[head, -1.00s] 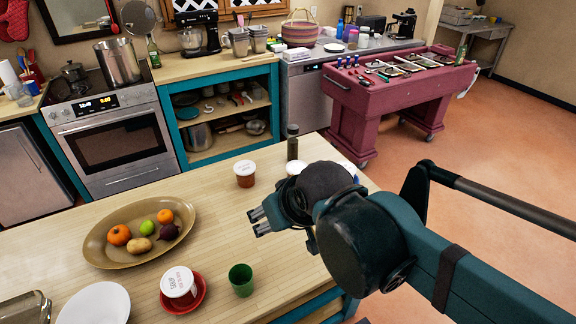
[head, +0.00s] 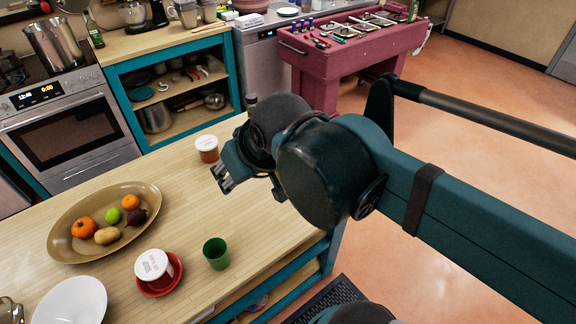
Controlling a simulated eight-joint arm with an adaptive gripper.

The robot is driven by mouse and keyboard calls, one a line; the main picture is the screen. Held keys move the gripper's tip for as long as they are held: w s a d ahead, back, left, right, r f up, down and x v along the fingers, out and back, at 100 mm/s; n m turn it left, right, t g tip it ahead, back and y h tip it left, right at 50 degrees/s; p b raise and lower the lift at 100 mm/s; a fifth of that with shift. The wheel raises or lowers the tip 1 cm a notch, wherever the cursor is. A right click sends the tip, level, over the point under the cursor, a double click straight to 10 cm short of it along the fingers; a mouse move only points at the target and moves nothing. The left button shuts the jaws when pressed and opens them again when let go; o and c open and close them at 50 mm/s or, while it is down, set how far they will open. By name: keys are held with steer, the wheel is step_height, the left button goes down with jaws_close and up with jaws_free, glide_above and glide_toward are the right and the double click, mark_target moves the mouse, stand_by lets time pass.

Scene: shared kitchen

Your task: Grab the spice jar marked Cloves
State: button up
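A jar (head: 207,149) with a white lid and reddish-brown contents stands on the wooden counter, just beyond my gripper. My arm hides the counter's far right part.
A green cup (head: 216,254) stands right of the red saucer. An oval fruit platter (head: 65,231) and a white bowl (head: 72,301) are on the left. The counter (head: 190,205) is bare between platter and gripper. A maroon cart (head: 330,65) stands behind on open floor.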

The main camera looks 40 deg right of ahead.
steer(key=w+d+m+g+h+p, duration=0.15)
steer(key=w+d+m, duration=0.25)
steer(key=d, duration=0.4)
steer(key=w+d+m+g+h, duration=0.15)
steer(key=w+d+m, duration=0.25)
steer(key=d, duration=0.4)
steer(key=w+d+m+g+h+p, duration=0.1)
steer(key=w+d+m+g, duration=0.1)
steer(key=w+d+m, duration=0.45)
steer(key=f, duration=0.5)
steer(key=s+d+f+n, duration=0.1)
steer(key=f, duration=0.4)
steer(key=f+n, duration=0.1)
steer(key=f, duration=0.4)
steer(key=shift+s+d+f, duration=0.2)
steer(key=shift+s+f, duration=0.15)
steer(key=shift+f, duration=0.65)
steer(key=shift+f, duration=0.1)
steer(key=shift+b+x, duration=0.4)
steer(key=shift+x, duration=0.8)
steer(key=shift+f, duration=0.1)
